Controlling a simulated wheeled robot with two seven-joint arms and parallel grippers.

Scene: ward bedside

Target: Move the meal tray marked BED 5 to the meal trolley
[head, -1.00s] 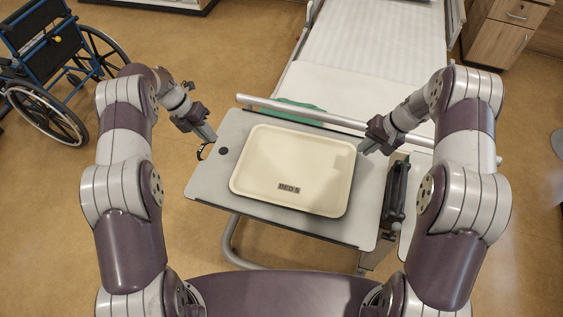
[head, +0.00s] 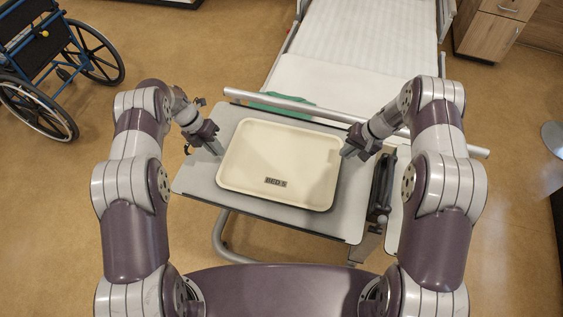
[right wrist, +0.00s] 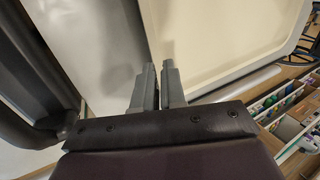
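The cream meal tray (head: 280,155) marked BED 5 lies flat on the grey overbed table (head: 195,180). My left gripper (head: 219,149) is at the tray's left edge; its finger gap is too small to make out. My right gripper (head: 346,154) is at the right edge. In the right wrist view, my right gripper's two fingers (right wrist: 160,82) stand a narrow gap apart beside the rim of the tray (right wrist: 220,40). I see no clear grip on the rim. The meal trolley is not recognisable in view.
A bed (head: 355,45) with a grey rail (head: 300,107) stands behind the table. A green item (head: 280,105) lies by the rail. A wheelchair (head: 45,75) is at the left, a wooden cabinet (head: 490,35) at the far right. Open floor lies to the left.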

